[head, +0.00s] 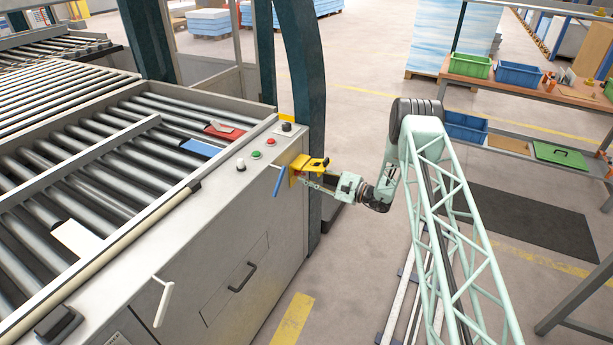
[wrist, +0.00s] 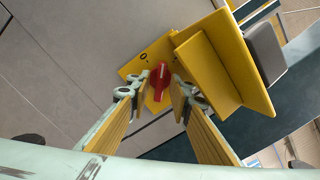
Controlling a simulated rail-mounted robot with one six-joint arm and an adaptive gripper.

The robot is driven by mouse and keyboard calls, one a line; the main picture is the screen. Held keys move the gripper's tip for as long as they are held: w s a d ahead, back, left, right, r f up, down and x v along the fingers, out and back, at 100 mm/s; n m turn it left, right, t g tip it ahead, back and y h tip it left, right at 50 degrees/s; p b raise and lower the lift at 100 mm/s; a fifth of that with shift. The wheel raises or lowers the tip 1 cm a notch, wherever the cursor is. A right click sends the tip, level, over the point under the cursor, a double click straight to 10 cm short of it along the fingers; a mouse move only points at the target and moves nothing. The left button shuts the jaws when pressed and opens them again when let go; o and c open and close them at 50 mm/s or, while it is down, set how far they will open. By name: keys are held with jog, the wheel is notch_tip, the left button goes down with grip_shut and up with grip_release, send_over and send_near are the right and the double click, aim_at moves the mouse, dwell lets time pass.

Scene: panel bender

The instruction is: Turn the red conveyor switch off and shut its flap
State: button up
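The red conveyor switch (wrist: 160,76) is a small red knob on a yellow plate (wrist: 135,70) in the wrist view. Its long side runs nearly up and down in that picture. A small dark ring mark sits on the plate, up and left of the knob. The yellow flap (wrist: 215,68) stands open on the right of the switch; it also shows in the head view (head: 308,162). My gripper (wrist: 162,92) is open, its fingertips on either side of the knob; contact cannot be told. In the head view my gripper (head: 312,183) is at the yellow plate, hiding the knob.
A blue lever (head: 279,181) hangs just left of the plate. Red and green buttons (head: 263,150) are on the machine top above. A dark green post (head: 303,80) rises behind. A grey block (wrist: 265,52) stands beside the flap. Open floor lies right of the machine.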

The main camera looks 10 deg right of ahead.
grip_shut()
jog(key=shift+n+b, duration=0.5)
jog(key=shift+b, duration=0.05)
jog(key=n+b, duration=0.3)
jog(key=b, duration=0.1)
jog(key=shift+f+n, duration=0.15)
jog(key=shift+n, duration=0.25)
jog(key=shift+n+b, duration=1.85)
jog(key=shift+n, duration=0.25)
jog(key=shift+r, duration=0.2)
jog(key=shift+o, duration=0.9)
grip_release()
